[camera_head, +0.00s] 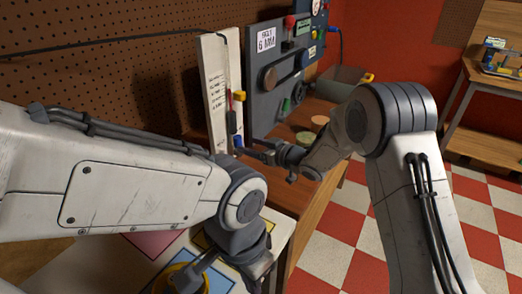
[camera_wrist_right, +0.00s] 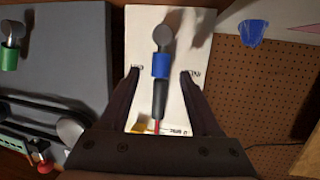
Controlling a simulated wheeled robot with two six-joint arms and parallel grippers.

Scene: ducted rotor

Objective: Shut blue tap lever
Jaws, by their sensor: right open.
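The blue tap lever (camera_wrist_right: 160,65) is on a white board (camera_wrist_right: 138,30) in the right wrist view. It has a round grey pivot, a blue band and a dark handle, and lies nearly along the picture's vertical. Its blue part (camera_head: 238,142) shows low on the white board (camera_head: 214,90) in the head view. My right gripper (camera_wrist_right: 160,82) is open, with one finger on each side of the lever and visible gaps between. It also shows in the head view (camera_head: 254,148) close to the board. My left gripper (camera_head: 190,281) is low in the head view; its fingers are unclear.
A grey panel (camera_head: 264,105) with knobs and a green lever (camera_wrist_right: 9,58) stands beside the white board. Red and yellow parts sit above the blue one in the head view. A pegboard wall (camera_head: 110,60) is behind. Red and white floor (camera_head: 345,225) is open at right.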

